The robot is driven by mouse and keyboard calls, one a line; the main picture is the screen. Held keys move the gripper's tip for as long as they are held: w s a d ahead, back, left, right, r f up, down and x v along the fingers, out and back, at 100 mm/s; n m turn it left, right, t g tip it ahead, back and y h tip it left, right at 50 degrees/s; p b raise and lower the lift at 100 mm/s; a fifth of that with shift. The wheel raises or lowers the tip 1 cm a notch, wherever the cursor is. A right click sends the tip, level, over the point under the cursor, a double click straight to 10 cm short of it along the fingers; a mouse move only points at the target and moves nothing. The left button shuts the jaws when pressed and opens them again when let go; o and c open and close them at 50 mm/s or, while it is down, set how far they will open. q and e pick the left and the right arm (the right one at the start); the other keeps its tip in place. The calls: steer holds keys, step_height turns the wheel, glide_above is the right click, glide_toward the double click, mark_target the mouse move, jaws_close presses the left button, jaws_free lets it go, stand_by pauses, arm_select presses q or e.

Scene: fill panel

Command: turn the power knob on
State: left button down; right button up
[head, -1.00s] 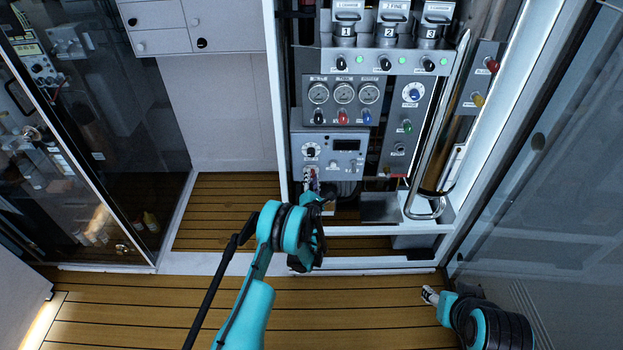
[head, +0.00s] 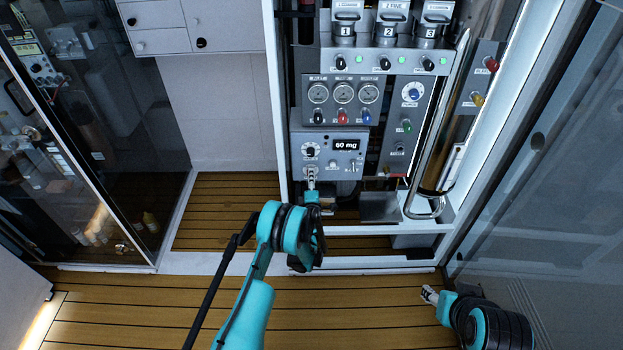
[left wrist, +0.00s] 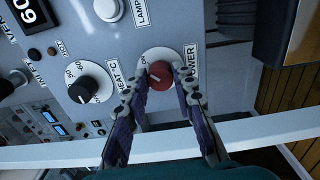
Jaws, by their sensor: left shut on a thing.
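The red power knob (left wrist: 160,75) sits on a round white dial plate beside the word POWER in the left wrist view. In the head view it is hidden behind my left gripper (head: 311,173). My left gripper's fingers (left wrist: 160,82) are on both sides of the knob, shut on it. The small display (head: 346,145) on the grey control box (head: 327,172) is lit and reads "60 mg". My right gripper (head: 429,294) is at the lower right, away from the panel; its fingers are too small to judge.
A black heat knob (left wrist: 90,82) is close beside the power knob. Gauges (head: 343,94) and numbered fillers (head: 390,28) are above the box. A white frame bar (left wrist: 200,133) crosses close to my left fingers. The wooden floor (head: 150,310) in front is clear.

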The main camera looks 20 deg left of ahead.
stand_by(0.4)
arm_select(q)
steer(key=c, duration=1.2)
jaws_free()
